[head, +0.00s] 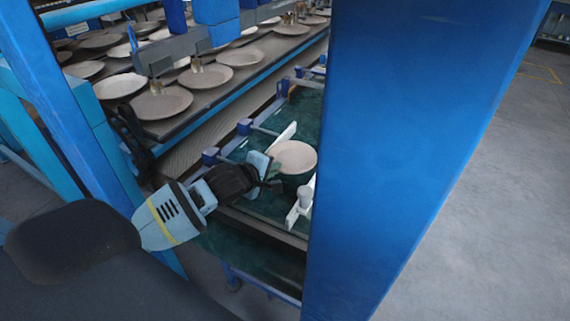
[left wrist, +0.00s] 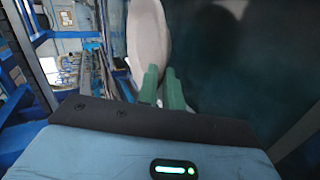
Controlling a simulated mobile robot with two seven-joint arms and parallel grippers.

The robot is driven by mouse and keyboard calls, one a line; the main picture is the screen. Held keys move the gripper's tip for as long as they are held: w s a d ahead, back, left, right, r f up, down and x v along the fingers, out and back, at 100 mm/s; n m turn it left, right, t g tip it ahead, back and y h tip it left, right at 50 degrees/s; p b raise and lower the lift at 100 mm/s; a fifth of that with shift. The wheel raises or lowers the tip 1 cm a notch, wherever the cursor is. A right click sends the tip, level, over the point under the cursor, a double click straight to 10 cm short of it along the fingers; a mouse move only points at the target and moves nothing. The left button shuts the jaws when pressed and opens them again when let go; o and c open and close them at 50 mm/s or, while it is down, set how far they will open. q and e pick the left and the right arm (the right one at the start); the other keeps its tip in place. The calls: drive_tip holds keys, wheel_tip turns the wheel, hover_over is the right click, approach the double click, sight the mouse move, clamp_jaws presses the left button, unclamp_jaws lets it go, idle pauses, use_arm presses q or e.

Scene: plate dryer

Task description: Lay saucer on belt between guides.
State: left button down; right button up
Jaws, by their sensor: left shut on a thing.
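The saucer (head: 293,157) is a pale beige disc. My left gripper (head: 273,172) is shut on its near left edge and holds it over the dark green belt (head: 262,202). In the left wrist view the saucer (left wrist: 149,35) rises from between the green fingertips (left wrist: 162,88). White guides (head: 283,134) and (head: 302,200) stand on either side of the saucer in the head view. Whether the saucer touches the belt, I cannot tell. My right gripper is not in view.
A broad blue post (head: 395,150) hides the right part of the belt. A rack (head: 190,125) with several plates stands behind on the left. Blue brackets (head: 244,127) line the belt's left side. Grey floor (head: 500,200) is clear at right.

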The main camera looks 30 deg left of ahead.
use_arm(q)
wheel_tip(320, 180, down, 3)
drive_tip(key=shift+f, duration=0.25)
drive_tip(key=shift+f, duration=0.35)
drive_tip(key=c, duration=1.6)
unclamp_jaws()
drive_tip(key=shift+o, duration=0.2)
drive_tip(key=shift+s+d+r, duration=0.15)
drive_tip(key=shift+r, duration=0.25)
drive_tip(key=p+v, duration=0.1)
drive_tip(key=v, duration=0.9)
drive_tip(key=shift+v, duration=0.85)
